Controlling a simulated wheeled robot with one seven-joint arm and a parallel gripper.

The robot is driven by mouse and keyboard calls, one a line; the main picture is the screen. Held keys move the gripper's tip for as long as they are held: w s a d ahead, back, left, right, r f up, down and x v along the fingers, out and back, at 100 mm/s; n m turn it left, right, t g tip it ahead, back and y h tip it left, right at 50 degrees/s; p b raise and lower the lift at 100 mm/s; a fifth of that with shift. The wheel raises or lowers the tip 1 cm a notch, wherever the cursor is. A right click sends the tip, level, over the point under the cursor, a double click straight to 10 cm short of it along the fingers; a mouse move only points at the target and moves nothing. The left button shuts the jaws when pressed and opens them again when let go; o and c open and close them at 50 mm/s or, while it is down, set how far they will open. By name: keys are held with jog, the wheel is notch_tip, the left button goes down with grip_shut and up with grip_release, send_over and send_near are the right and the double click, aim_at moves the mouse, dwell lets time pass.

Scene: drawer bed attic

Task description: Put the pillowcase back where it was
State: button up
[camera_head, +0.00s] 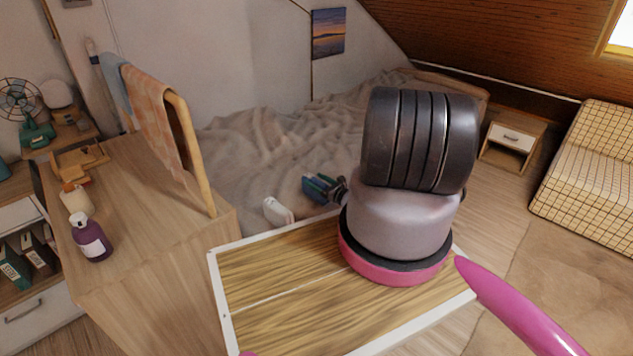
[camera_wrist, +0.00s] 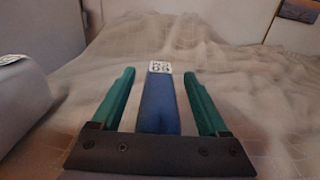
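My gripper (camera_head: 318,187) is over the near edge of the bed, low down beyond my arm. In the wrist view my gripper (camera_wrist: 158,72) shows two green fingers set wide apart. A blue strip with a white marked tag (camera_wrist: 159,67) at its far end shows between the fingers, with a gap on each side; I cannot tell what it is. No pillowcase can be clearly told. An orange checked cloth (camera_head: 156,115) and a blue-grey cloth (camera_head: 113,75) hang on a wooden rack, and either could be it.
The bed (camera_head: 255,150) has a rumpled beige cover. A small white object (camera_head: 278,211) is at its near edge. A wooden cabinet (camera_head: 150,205) with a purple bottle (camera_head: 91,238) stands left. A nightstand (camera_head: 512,146) and checked sofa (camera_head: 590,165) stand right. Floor (camera_head: 500,215) shows between.

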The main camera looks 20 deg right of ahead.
jog(key=shift+r, duration=0.15)
jog(key=shift+s+d, duration=0.15)
jog(key=shift+s, duration=0.15)
jog(key=v, duration=1.1)
jog(key=shift+s, duration=0.2)
